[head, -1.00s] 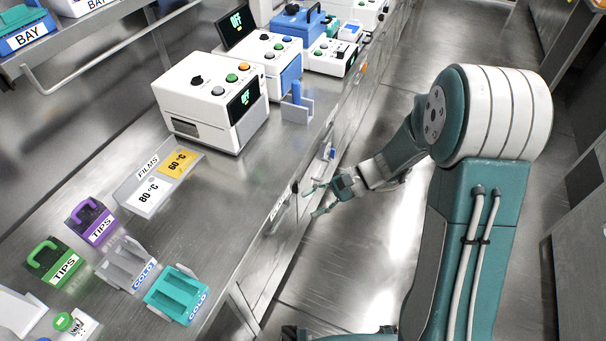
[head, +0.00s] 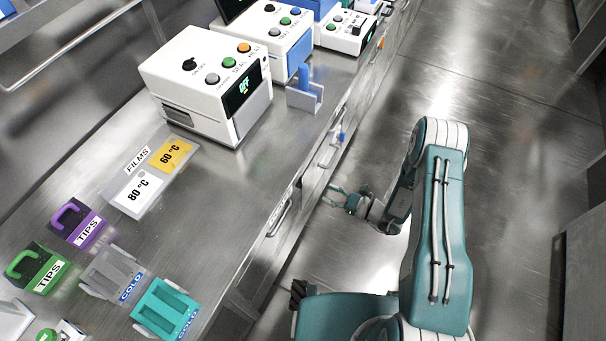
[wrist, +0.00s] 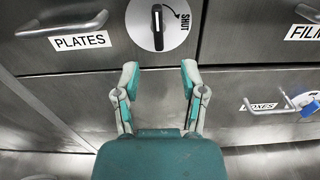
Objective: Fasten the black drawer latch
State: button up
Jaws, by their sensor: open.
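The black drawer latch (wrist: 158,27) is in the wrist view at top centre. It is a black handle on a round white plate, standing upright, with a curved arrow and the word SHUT to its right. My gripper (wrist: 156,76) is open and empty just below the latch plate in that view, its two fingers apart and not touching the latch. In the head view my gripper (head: 340,198) is beside the drawer fronts at the bench's side. I cannot make out the latch clearly in the head view.
A PLATES drawer handle (wrist: 62,25) is left of the latch. A FILMS drawer label (wrist: 303,32) is right. A BOXES drawer handle (wrist: 268,104) with a blue part (wrist: 310,107) is lower right. The floor (head: 500,150) beside the bench is open.

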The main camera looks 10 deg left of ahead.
aim_at(302, 183)
jog(key=x, duration=1)
jog(key=shift+a, duration=0.35)
grip_shut()
